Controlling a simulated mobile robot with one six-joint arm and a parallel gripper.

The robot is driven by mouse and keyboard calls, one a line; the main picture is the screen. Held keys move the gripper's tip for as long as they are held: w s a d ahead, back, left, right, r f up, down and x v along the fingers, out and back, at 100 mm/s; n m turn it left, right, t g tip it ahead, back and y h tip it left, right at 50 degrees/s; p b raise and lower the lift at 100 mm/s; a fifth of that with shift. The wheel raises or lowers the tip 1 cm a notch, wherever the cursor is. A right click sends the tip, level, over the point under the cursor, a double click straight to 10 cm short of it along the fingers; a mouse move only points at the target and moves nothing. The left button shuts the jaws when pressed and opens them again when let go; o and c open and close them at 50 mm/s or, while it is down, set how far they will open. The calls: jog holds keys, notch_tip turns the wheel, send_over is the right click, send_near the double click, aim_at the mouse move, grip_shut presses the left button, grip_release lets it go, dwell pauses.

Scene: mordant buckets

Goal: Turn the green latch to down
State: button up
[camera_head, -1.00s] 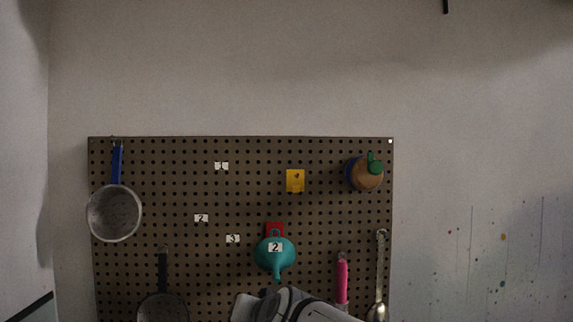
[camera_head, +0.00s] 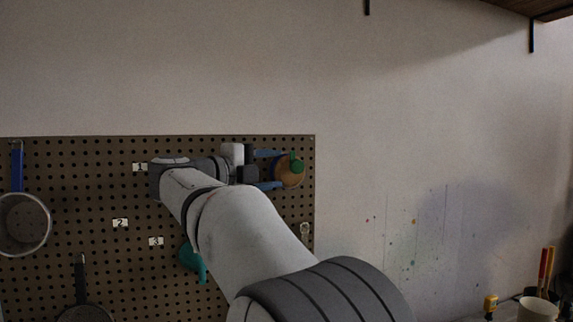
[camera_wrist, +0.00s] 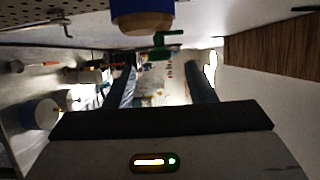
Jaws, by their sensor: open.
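The green latch (camera_head: 297,164) sits on the front of a round tan knob (camera_head: 289,173) with a blue base, at the upper right of the pegboard. In the head view its handle points upward. In the wrist view the green latch (camera_wrist: 166,44) shows at top centre, beside the tan and blue cylinder (camera_wrist: 143,20). My gripper (camera_head: 279,170) is open, with one blue finger above and one below the knob in the head view. In the wrist view the latch lies just beyond my gripper's fingertips (camera_wrist: 160,64), apart from them. Whether either finger touches the knob cannot be told.
The pegboard (camera_head: 70,180) holds a blue-handled pan (camera_head: 22,222), a dark pan (camera_head: 85,312) and a teal funnel (camera_head: 190,257), partly behind my arm. A shelf (camera_head: 530,8) juts out at upper right.

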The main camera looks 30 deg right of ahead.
aim_at(291, 167)
jog(key=d, duration=0.2)
jog(key=d+p, duration=0.1)
jog(key=d, duration=0.2)
jog(key=w+d, duration=0.1)
jog(key=d, duration=0.1)
jog(key=shift+d+p, duration=0.25)
jog(key=shift+p, duration=0.1)
